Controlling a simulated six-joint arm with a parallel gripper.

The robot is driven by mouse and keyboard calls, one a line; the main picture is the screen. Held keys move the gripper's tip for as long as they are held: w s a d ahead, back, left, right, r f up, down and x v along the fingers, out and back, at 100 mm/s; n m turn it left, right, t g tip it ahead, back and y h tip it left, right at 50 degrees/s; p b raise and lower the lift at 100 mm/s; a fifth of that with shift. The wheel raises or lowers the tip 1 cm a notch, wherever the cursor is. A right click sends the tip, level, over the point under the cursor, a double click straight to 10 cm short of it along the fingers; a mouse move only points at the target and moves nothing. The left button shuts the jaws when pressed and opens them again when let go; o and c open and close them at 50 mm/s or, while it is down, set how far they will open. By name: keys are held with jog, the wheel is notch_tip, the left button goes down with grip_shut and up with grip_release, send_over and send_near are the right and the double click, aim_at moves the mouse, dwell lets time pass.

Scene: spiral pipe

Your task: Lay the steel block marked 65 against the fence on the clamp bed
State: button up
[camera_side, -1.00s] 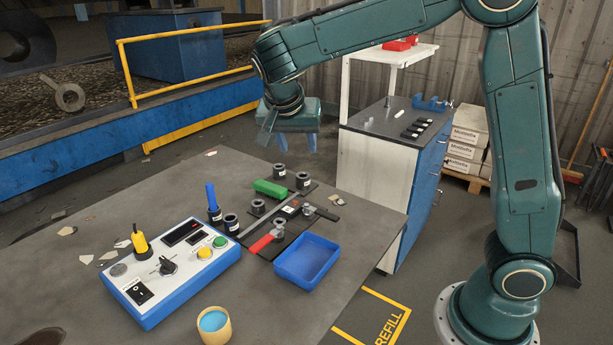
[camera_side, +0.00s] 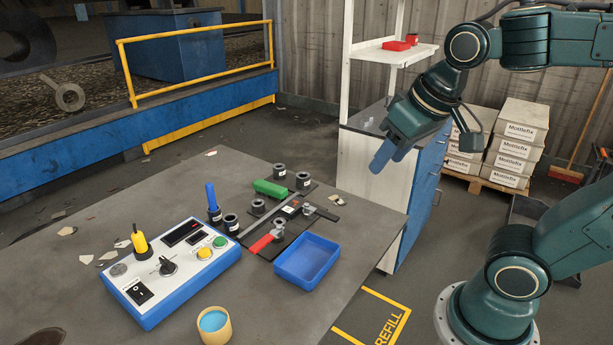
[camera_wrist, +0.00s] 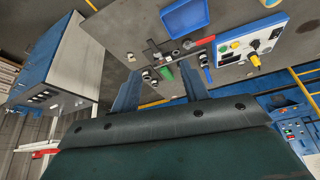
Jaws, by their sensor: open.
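The clamp bed (camera_side: 268,243) is a dark plate on the table, with a long grey bar along it that looks like the fence (camera_side: 265,220). A red-handled clamp (camera_side: 264,240) and a dark-handled clamp (camera_side: 322,212) are on it. A small piece with a pale label (camera_side: 291,208) lies between them; its marking is unreadable. I cannot tell which is marked 65. My gripper (camera_side: 384,156) is open and empty, in front of the cabinet; its fingers also show in the wrist view (camera_wrist: 161,91).
Several dark labelled cylinders (camera_side: 258,207), a green block (camera_side: 270,188) and a blue tray (camera_side: 307,259) surround the bed. A control box (camera_side: 170,268) and a yellow cup (camera_side: 214,325) stand nearer. The cabinet (camera_side: 366,168) with its shelf post stands behind the table.

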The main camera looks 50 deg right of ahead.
jog(key=s, duration=0.1)
jog(key=s+a+f+n, duration=0.1)
jog(key=s, duration=0.1)
jog(key=s+n+y, duration=0.1)
jog(key=shift+s+a+f, duration=0.3)
jog(key=shift+a+f, duration=0.05)
jog(key=shift+a, duration=0.05)
dwell(0.4)
